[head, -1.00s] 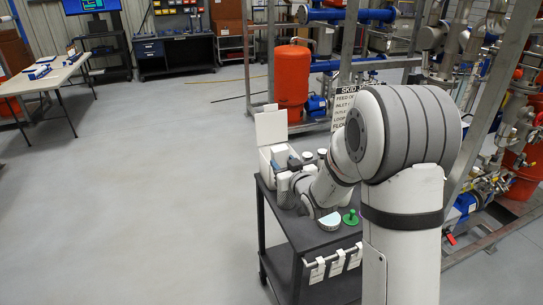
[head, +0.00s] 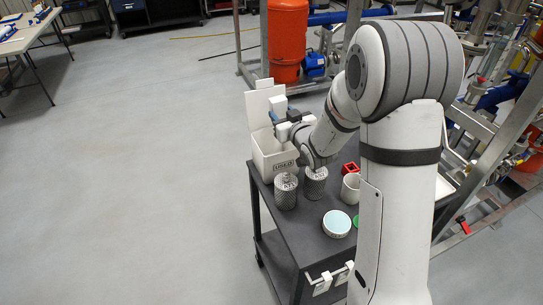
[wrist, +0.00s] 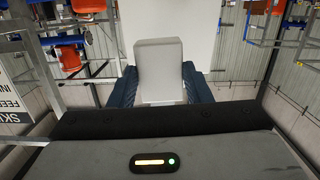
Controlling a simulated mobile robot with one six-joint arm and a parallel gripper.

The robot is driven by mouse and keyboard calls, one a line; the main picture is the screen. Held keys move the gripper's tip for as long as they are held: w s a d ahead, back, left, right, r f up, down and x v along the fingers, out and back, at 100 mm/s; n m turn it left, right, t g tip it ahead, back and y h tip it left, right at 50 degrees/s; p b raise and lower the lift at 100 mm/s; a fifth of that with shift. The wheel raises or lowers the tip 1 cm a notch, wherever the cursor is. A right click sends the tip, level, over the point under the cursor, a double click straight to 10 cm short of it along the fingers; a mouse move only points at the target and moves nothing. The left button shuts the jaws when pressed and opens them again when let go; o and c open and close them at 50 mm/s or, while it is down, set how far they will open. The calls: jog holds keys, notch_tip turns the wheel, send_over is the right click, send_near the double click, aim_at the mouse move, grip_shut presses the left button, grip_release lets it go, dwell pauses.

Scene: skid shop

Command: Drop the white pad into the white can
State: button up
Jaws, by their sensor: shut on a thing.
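The white pad (wrist: 159,65) is a pale block held between the two blue fingers of my gripper (wrist: 158,88) in the wrist view. In the head view the pad (head: 278,103) shows above the blue fingers of my gripper (head: 282,117). The white can (head: 273,160) is boxy, marked "USED", and stands at the far left corner of the dark cart with its lid (head: 258,106) raised. My gripper is above the can's opening, in front of the lid. The can's inside is mostly hidden. A pale panel, apparently the lid (wrist: 202,45), fills the background behind the pad in the wrist view.
Two grey mesh canisters (head: 286,192) (head: 315,183) stand close to the can. A white cup (head: 350,189), a red item (head: 350,168) and a round dish with a pale blue top (head: 337,223) are on the cart (head: 300,232). Open floor lies left.

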notch_tip(320, 180, down, 5)
jog(key=shift+a+r+b, duration=0.1)
jog(key=shift+r+b, duration=0.05)
jog(key=shift+b, duration=0.6)
jog(key=o, duration=1.2)
jog(key=shift+s, duration=0.1)
jog(key=b+v, duration=0.2)
jog(key=v, duration=0.5)
jog(key=shift+s, duration=0.4)
jog(key=shift+d, duration=0.25)
